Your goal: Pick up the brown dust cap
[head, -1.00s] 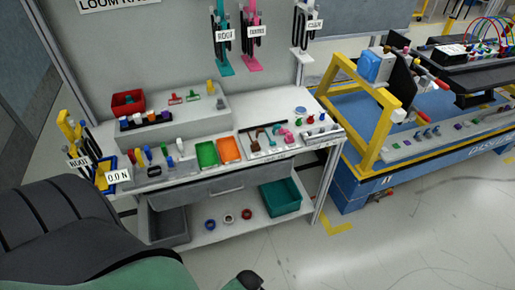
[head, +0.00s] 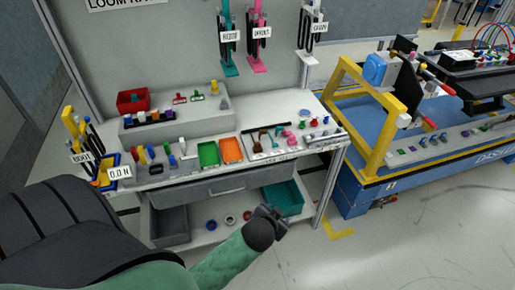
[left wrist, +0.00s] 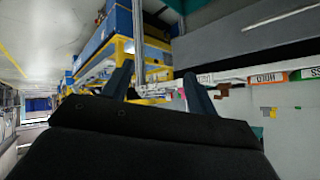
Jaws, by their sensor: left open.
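A small tray (head: 283,152) on the workbench holds dark brown pieces (head: 256,134) at its left side. They are too small for me to tell which is the brown dust cap. Brown shapes (left wrist: 222,90) also show beyond the fingers in the left wrist view. My left gripper (head: 275,213) is in front of the bench, over the lower shelf's right end and apart from the tray. In the left wrist view its two fingers (left wrist: 160,88) are spread with nothing between them. My right gripper is out of view.
A green bin (head: 208,154) and an orange bin (head: 231,150) stand left of the tray. A teal crate (head: 283,198) sits on the lower shelf behind my left gripper. A yellow-framed blue station (head: 365,195) stands to the right. Tools hang from the back panel.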

